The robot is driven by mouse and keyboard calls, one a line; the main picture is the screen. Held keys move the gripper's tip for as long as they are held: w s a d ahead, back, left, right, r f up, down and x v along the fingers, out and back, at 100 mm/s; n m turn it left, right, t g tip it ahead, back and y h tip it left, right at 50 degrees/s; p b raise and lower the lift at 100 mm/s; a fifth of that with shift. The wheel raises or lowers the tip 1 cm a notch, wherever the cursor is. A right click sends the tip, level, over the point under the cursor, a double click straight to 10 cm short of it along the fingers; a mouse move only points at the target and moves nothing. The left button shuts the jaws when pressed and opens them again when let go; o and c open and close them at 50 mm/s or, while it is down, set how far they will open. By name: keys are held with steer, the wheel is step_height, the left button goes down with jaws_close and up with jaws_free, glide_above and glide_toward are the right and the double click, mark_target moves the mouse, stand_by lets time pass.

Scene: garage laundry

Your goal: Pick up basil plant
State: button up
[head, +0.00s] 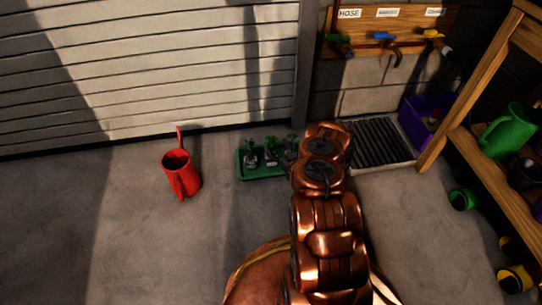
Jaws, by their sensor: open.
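A green tray (262,178) sits on the concrete floor near the roller door. Small potted plants with green leaves stand in it, one at the left (250,159) and one in the middle (270,156). A third plant (292,148) at the tray's right end is partly covered by my arm. They are too small to tell which one is basil. My copper-coloured arm reaches forward from the bottom of the picture, with its far end just right of the tray. My gripper cannot be made out; the arm links hide it.
A red watering can (181,176) stands left of the tray. Behind are the roller door (150,65) and a labelled tap board (390,30). A floor grate (378,143), a purple crate (422,122) and a wooden shelf (452,150) with a green can (510,130) are right. Left floor is clear.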

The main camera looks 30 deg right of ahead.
steer(key=shift+w+d+r+b, duration=0.1)
steer(key=shift+w+r+b, duration=0.1)
steer(key=shift+w+b, duration=0.85)
steer(key=shift+w+r+b, duration=0.2)
steer(key=shift+w+b, duration=0.4)
steer(key=shift+w, duration=0.8)
jaws_close()
